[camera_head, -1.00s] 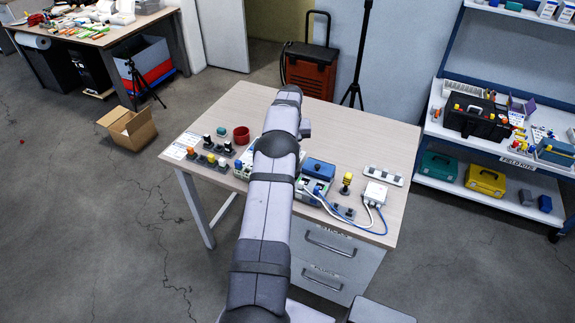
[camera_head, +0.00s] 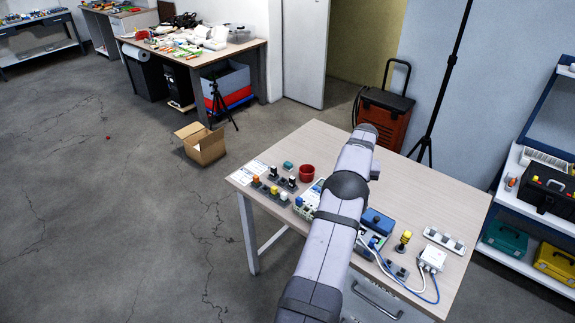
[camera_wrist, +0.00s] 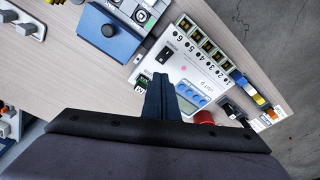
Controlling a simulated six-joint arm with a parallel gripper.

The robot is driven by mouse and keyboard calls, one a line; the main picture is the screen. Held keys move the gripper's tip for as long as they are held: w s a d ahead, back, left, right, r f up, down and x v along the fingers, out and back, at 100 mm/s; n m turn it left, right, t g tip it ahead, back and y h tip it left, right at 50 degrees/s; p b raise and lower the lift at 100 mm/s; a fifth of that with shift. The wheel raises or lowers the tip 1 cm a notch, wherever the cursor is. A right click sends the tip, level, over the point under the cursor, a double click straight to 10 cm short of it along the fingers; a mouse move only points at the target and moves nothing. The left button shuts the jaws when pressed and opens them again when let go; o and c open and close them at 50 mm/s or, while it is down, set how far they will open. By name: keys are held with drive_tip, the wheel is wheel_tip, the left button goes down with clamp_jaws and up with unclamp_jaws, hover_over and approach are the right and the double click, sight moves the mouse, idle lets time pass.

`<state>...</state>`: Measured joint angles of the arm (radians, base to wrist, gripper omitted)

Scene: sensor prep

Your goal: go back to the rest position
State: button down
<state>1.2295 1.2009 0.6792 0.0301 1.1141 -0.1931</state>
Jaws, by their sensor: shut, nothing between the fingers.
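My gripper (camera_wrist: 161,84) shows in the wrist view, its two dark fingers together with nothing between them. It points over a white numbered device (camera_wrist: 185,62) with a black switch and blue buttons; I cannot tell the height above it. In the camera_head view my grey arm reaches out over the wooden workbench (camera_head: 440,195), and my gripper is hidden behind the arm there. A blue box (camera_wrist: 108,38) lies left of the fingers in the wrist view, and a red cup (camera_wrist: 205,117) is partly hidden behind my gripper.
On the bench, several knobs and connectors stand left of the arm near the red cup (camera_head: 307,173). A blue-lidded unit (camera_head: 378,221), a yellow-topped part (camera_head: 404,239) and a white cabled box (camera_head: 432,259) stand right of it. An orange case (camera_head: 385,115) stands behind.

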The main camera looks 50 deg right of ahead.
drive_tip(key=w+a+r+n+y, duration=0.15)
drive_tip(key=w+a+r, duration=0.25)
drive_tip(key=w+a, duration=0.55)
drive_tip(key=w+a+r+n+h, duration=0.1)
drive_tip(key=w+a+r+n, duration=0.2)
drive_tip(key=w+a, duration=0.7)
drive_tip(key=s+a+r+n, duration=0.2)
drive_tip(key=a, duration=1.1)
drive_tip(key=s+a+n, duration=0.2)
drive_tip(key=s+a, duration=0.2)
drive_tip(key=a, duration=1)
drive_tip(key=s+a+f+n+g+y, duration=0.1)
drive_tip(key=s+a+n, duration=0.2)
drive_tip(key=s+a, duration=0.9)
drive_tip(key=shift+s+f, duration=0.2)
drive_tip(key=shift+s, duration=0.4)
